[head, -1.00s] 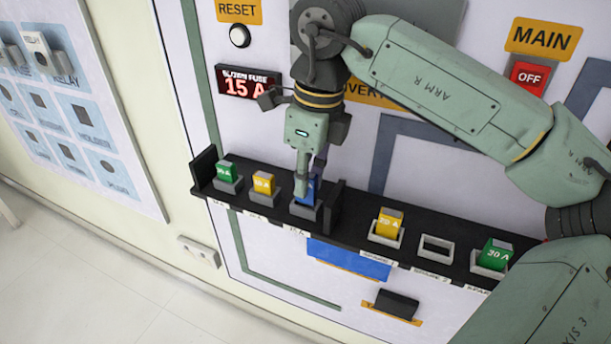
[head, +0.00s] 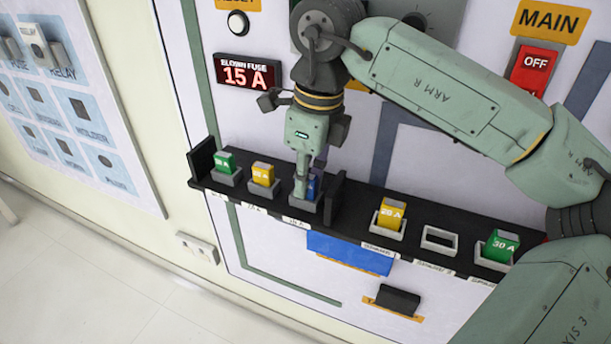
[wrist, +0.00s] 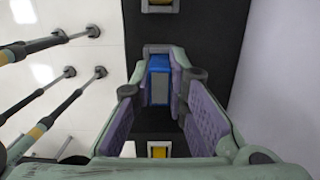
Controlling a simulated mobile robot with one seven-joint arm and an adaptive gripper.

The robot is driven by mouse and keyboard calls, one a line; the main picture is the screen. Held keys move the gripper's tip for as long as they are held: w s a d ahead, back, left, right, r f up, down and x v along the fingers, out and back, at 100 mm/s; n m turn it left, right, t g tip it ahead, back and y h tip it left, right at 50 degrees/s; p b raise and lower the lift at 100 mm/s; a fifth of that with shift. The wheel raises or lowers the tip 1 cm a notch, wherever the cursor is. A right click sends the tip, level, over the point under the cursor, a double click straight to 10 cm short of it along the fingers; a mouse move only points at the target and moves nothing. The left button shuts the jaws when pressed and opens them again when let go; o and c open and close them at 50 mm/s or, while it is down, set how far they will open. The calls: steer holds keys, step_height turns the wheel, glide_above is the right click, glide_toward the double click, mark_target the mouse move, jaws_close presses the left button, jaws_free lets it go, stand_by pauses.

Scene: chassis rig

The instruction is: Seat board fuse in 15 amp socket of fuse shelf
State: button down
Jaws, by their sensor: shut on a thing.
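My gripper (head: 306,186) is shut on a blue fuse (head: 313,187) at the third socket (head: 298,202) from the left on the black fuse shelf (head: 350,221). In the wrist view the blue fuse (wrist: 158,82) sits between both finger pads, with a grey socket frame (wrist: 159,47) at its far edge. The fingers hide much of the fuse. I cannot tell how deep it sits in the socket. A red display (head: 248,74) reads blown fuse 15 A.
Green (head: 225,162) and yellow (head: 263,174) fuses stand left of my gripper. An upright black divider (head: 335,197) is close on its right. Further right are a yellow 20 A fuse (head: 391,213), an empty socket (head: 438,239) and a green 30 A fuse (head: 500,245).

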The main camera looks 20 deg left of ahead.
mark_target(314, 177)
steer(key=shift+f, duration=0.15)
steer(key=c, duration=1.5)
jaws_free()
steer(key=r, duration=0.4)
steer(key=d+r, duration=0.1)
steer(key=r, duration=0.7)
steer(key=shift+d, duration=0.2)
